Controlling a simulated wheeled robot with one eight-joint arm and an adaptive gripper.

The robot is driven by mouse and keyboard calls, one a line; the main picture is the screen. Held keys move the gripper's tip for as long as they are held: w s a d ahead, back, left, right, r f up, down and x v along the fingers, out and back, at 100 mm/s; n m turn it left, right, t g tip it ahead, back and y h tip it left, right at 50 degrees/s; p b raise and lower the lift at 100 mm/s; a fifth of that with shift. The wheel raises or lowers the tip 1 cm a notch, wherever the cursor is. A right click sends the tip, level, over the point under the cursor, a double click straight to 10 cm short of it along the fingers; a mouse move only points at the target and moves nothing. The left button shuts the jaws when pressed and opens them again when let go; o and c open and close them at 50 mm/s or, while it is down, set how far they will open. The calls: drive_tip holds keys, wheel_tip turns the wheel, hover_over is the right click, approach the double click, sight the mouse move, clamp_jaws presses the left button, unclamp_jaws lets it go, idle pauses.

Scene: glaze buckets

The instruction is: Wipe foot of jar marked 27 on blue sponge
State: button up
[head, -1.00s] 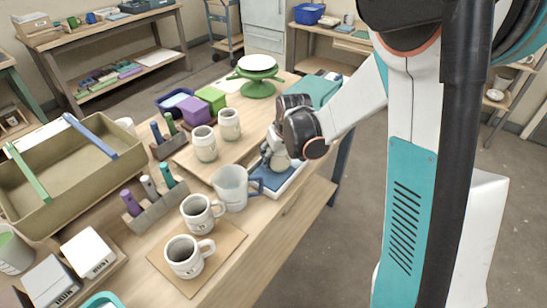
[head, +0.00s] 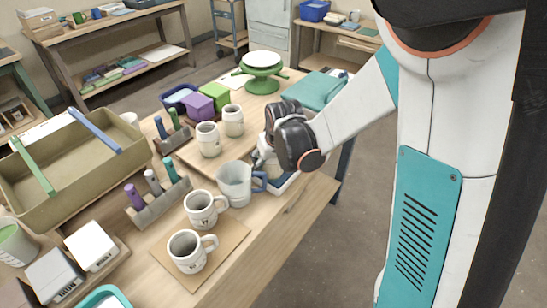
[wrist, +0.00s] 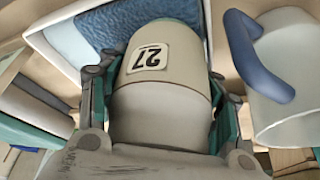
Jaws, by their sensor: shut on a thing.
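The jar marked 27 (wrist: 165,90) is cream-coloured, and its label reads upside down in the wrist view. My gripper (wrist: 163,95) is shut on it, with one finger on each side of the body. The blue sponge (wrist: 105,27) lies in a white tray (wrist: 57,50) beyond the jar. The jar's foot end overlaps the sponge in the wrist view; I cannot tell whether they touch. In the head view my gripper (head: 266,160) is over the tray (head: 284,186), beside the pitcher, and my wrist hides most of the jar and sponge.
A clear pitcher with a blue handle (head: 235,185) stands close left of my gripper. Two mugs (head: 190,250) stand on a board in front, two handleless jars (head: 208,138) behind.

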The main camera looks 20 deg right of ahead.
drive_tip(key=shift+s+a, duration=0.3)
drive_tip(key=shift+a, duration=0.1)
drive_tip(key=shift+r, duration=0.1)
wheel_tip(320, 180, up, 7)
drive_tip(key=p, duration=0.5)
idle(0.6)
